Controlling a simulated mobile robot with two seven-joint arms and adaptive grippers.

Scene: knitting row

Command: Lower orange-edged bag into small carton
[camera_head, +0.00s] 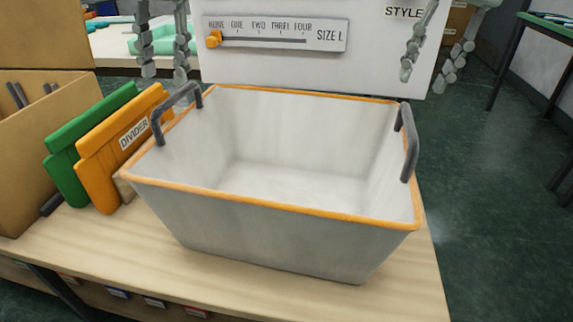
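The orange-edged bag (270,235) is a pale grey open-topped tub with an orange rim and a dark handle at each end. It stands upright and empty on the wooden table. A brown carton (35,150) stands at the left, cut off by the picture edge, with dark bars showing inside. I cannot tell if it is the small carton. My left gripper (164,76) hangs behind the bag's left handle, fingers apart and empty. My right gripper (422,78) hangs behind the right handle, fingers apart and empty. Neither visibly touches a handle.
An orange divider (105,165) and a green divider (65,165) stand between carton and bag. A white panel (275,65) with a size slider rises behind the bag. Another carton (45,35) shows at top left. Wooden table (90,255) is bare in front; green floor (500,220) lies right.

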